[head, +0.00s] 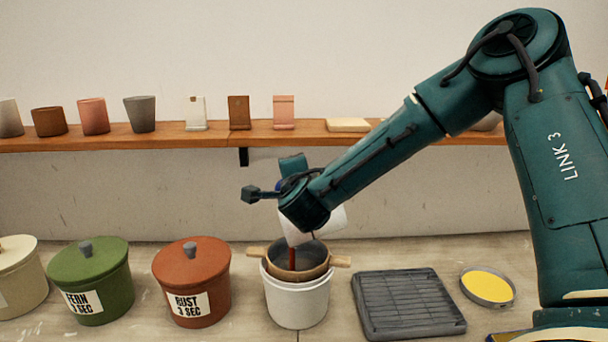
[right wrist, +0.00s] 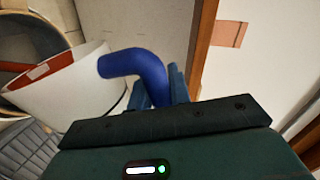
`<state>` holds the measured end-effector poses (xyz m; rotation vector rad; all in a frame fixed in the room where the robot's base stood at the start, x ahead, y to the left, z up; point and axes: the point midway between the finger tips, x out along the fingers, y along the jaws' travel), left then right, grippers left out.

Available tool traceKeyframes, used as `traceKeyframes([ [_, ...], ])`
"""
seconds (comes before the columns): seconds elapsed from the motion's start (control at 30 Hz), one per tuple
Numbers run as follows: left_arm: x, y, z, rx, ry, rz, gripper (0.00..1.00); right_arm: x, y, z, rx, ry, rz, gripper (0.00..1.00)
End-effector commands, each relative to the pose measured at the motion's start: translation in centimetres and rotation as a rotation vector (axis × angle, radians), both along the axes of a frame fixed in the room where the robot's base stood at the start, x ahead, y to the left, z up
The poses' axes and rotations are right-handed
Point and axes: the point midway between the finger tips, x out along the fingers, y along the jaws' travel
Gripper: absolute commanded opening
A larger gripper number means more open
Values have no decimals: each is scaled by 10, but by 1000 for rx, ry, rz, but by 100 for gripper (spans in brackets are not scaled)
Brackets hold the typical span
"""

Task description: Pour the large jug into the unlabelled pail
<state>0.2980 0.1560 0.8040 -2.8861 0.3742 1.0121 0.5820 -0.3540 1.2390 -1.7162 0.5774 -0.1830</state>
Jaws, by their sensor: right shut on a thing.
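The large white jug (head: 326,222) is tilted over the unlabelled white pail (head: 298,302). In the right wrist view the jug (right wrist: 75,95) has a blue handle (right wrist: 140,68) and red liquid (right wrist: 42,70) at its mouth. My right gripper (head: 284,186) is shut on that handle; its fingers (right wrist: 176,88) also show in the wrist view. A dark red stream (head: 292,259) runs down from the jug into a tan sieve (head: 312,268) resting on the pail's rim. The pail's inside is hidden by the sieve. My left gripper is out of view.
A rust-red lidded pail (head: 190,270) and a green one (head: 92,287) stand left of the white pail. A grey ribbed tray (head: 408,302) and a yellow-filled dish (head: 488,286) lie to the right. A wooden shelf (head: 190,139) with cups and tiles runs behind.

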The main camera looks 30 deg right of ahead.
Motion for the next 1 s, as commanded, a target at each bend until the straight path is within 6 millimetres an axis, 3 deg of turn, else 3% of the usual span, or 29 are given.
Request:
traceKeyframes([
  [0.37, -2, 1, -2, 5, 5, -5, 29, 7, 14, 1, -90, 41, 0, 0],
  [1.0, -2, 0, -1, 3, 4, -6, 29, 8, 16, 2, -106, 49, -1, 0],
])
